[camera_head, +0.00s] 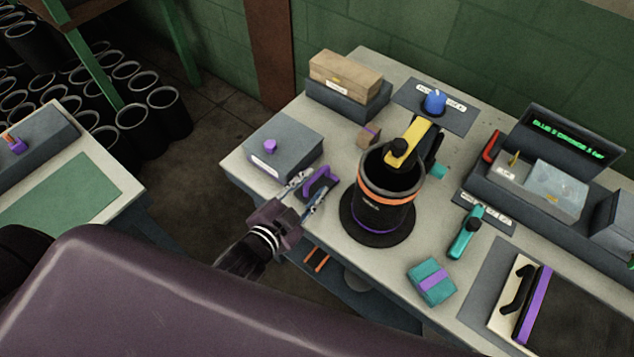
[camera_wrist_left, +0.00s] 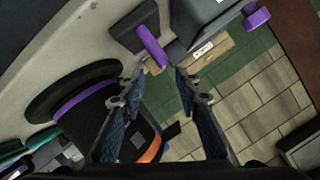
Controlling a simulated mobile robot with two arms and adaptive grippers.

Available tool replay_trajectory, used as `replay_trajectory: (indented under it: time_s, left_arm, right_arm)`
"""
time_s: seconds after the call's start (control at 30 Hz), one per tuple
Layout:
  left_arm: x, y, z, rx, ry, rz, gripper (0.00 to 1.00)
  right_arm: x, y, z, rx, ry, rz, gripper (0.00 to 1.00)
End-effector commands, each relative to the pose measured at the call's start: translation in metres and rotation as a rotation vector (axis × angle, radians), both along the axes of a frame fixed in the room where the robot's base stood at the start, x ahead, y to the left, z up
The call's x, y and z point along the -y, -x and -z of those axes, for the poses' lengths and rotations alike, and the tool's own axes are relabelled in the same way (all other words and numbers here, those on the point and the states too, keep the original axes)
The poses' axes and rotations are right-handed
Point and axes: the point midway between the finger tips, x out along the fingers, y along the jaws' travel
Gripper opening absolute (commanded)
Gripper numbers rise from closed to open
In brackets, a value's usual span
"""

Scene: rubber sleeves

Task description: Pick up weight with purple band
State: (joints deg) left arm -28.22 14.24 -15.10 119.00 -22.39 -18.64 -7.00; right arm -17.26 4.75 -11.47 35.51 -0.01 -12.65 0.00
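A small dark piece with a raised purple band (camera_head: 320,181) lies near the table's left edge, beside the black cylinder. The wrist view shows its purple band (camera_wrist_left: 151,47) just beyond the fingertips. My left gripper (camera_head: 307,193) is open at this piece, its fingers spread and pointing at it; I cannot tell whether they touch it. In the wrist view the gap between the fingertips (camera_wrist_left: 160,84) looks empty. A teal block with a purple band (camera_head: 432,281) lies at the table's front, apart from the gripper. My right gripper is not in view.
A black cylinder with orange and purple rings (camera_head: 385,211) stands on a round black base right of the gripper. A yellow-and-black tool (camera_head: 412,145) is over it. A grey box with a purple knob (camera_head: 284,147) sits behind the gripper. A teal-handled tool (camera_head: 466,234) lies right.

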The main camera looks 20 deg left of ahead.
Motion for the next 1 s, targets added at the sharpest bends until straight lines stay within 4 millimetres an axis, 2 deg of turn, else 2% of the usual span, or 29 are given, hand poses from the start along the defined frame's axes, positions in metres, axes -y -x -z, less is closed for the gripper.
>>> replay_trajectory:
  time_s: [0.4, 0.73, 1.0]
  left_arm:
    - [-0.002, -0.043, 0.020, -0.001, 0.001, -0.001, 0.30]
    - [-0.001, -0.048, 0.023, -0.002, 0.000, -0.001, 0.30]
    - [-0.001, -0.048, 0.023, -0.002, 0.000, -0.001, 0.02]
  right_arm:
    - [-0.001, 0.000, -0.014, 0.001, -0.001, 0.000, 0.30]
    - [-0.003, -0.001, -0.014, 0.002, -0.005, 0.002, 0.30]
    - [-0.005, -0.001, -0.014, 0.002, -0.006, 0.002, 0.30]
